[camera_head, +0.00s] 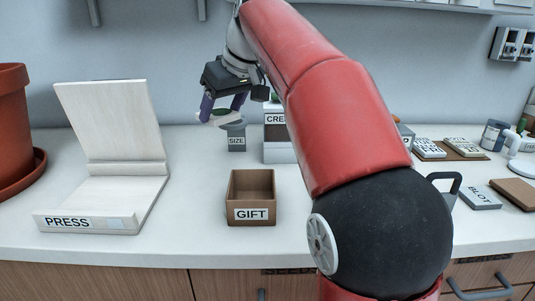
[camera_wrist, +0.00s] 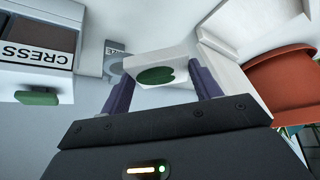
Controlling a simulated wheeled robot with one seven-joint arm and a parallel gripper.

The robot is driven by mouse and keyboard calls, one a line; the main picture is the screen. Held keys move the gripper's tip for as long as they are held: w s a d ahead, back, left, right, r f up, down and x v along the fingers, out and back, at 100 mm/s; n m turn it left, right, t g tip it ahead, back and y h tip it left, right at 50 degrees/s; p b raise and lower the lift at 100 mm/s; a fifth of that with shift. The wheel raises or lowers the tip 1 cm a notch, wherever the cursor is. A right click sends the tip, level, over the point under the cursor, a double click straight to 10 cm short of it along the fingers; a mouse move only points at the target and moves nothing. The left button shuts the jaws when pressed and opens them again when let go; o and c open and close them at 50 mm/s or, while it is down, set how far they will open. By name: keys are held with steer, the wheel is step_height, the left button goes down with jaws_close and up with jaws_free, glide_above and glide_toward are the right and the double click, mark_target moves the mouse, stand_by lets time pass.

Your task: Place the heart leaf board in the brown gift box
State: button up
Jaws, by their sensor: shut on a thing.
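My gripper (camera_head: 222,112) is up behind the gift box in the head view, shut on a small white board with a green heart-shaped leaf. In the wrist view the heart leaf board (camera_wrist: 158,72) sits between the two purple fingers, held clear of the counter. The brown gift box (camera_head: 251,213) stands on the counter near its front edge, labelled GIFT, open at the top; its inside looks empty. The box does not show in the wrist view.
A white press stand (camera_head: 110,125) and a terracotta pot (camera_head: 12,125) are at the left. A grey SIZE block (camera_head: 236,137) and the CRESS box (camera_wrist: 35,50) stand behind. A BLOT block (camera_head: 480,197) lies at the right. Counter between press stand and gift box is clear.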

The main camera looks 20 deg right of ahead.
steer(key=b, duration=0.3)
glide_toward(225, 170)
steer(key=a+f, duration=0.1)
steer(key=s+a+f, duration=0.1)
steer(key=f, duration=0.1)
steer(key=shift+a+f, duration=0.2)
steer(key=shift+a, duration=0.2)
steer(key=shift+w+f, duration=0.15)
steer(key=shift+w, duration=0.05)
steer(key=w, duration=0.2)
steer(key=w+d+p, duration=0.1)
steer(key=w, duration=0.1)
steer(key=shift+d, duration=0.2)
steer(key=shift+s+f, duration=0.15)
steer(key=shift+f, duration=0.45)
steer(key=shift+f+b, duration=0.2)
steer(key=shift+b, duration=0.2)
steer(key=o, duration=1)
